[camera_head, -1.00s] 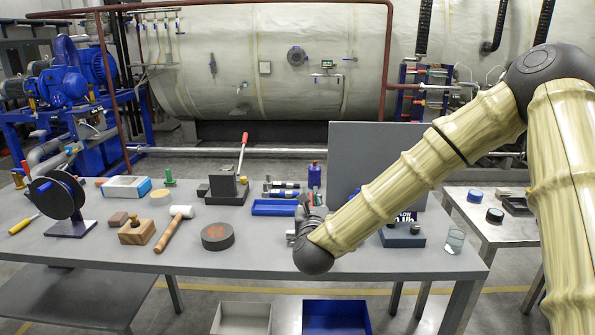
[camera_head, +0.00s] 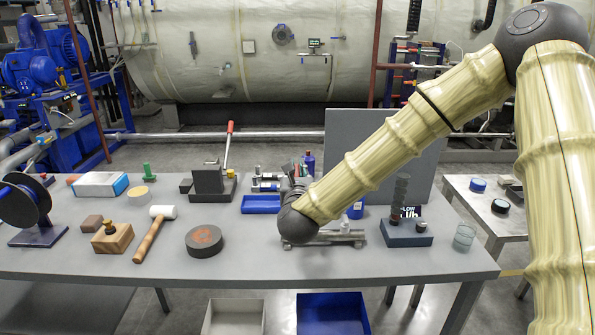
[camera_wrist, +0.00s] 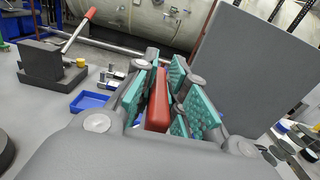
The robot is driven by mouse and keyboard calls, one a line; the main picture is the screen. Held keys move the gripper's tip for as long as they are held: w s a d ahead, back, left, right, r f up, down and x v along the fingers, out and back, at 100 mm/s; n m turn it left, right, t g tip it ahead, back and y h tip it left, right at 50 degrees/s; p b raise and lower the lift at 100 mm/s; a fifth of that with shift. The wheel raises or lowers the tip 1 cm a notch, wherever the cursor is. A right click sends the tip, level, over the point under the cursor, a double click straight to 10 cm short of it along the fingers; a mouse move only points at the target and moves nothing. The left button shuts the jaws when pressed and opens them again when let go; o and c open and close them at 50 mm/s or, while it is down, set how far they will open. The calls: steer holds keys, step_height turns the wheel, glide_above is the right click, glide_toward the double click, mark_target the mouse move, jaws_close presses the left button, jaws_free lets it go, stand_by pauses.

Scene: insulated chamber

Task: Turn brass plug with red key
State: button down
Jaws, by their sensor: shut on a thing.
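My gripper (camera_head: 294,183) is above the middle of the grey table, largely hidden by my own wrist in the head view. In the wrist view its teal-padded fingers (camera_wrist: 160,95) are shut on a long red piece (camera_wrist: 157,108), which looks like the red key. The far end of the red piece is hard to make out. A wooden block (camera_head: 112,240) at the left carries a small brass-coloured knob (camera_head: 110,227); I cannot tell whether this is the brass plug. A silver fixture (camera_head: 335,238) lies on the table just right of my wrist, partly covered by it.
A dark block with a red-handled lever (camera_head: 208,182) and a blue tray (camera_head: 262,205) stand behind and left of my gripper. A grey upright panel (camera_head: 352,135) is behind my arm. A mallet (camera_head: 150,236), dark disc (camera_head: 204,241), blue-grey block (camera_head: 405,233) and glass (camera_head: 464,237) surround it.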

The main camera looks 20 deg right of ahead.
steer(key=shift+s+d+b, duration=0.1)
steer(key=shift+s+b, duration=0.15)
steer(key=shift+b, duration=0.3)
step_height(320, 180, down, 6)
steer(key=b, duration=0.5)
steer(key=shift+r, duration=0.15)
steer(key=shift+f, duration=1.25)
stand_by(2.3)
stand_by(0.4)
steer(key=c, duration=1.4)
jaws_free()
steer(key=shift+o, duration=0.2)
steer(key=v, duration=1.2)
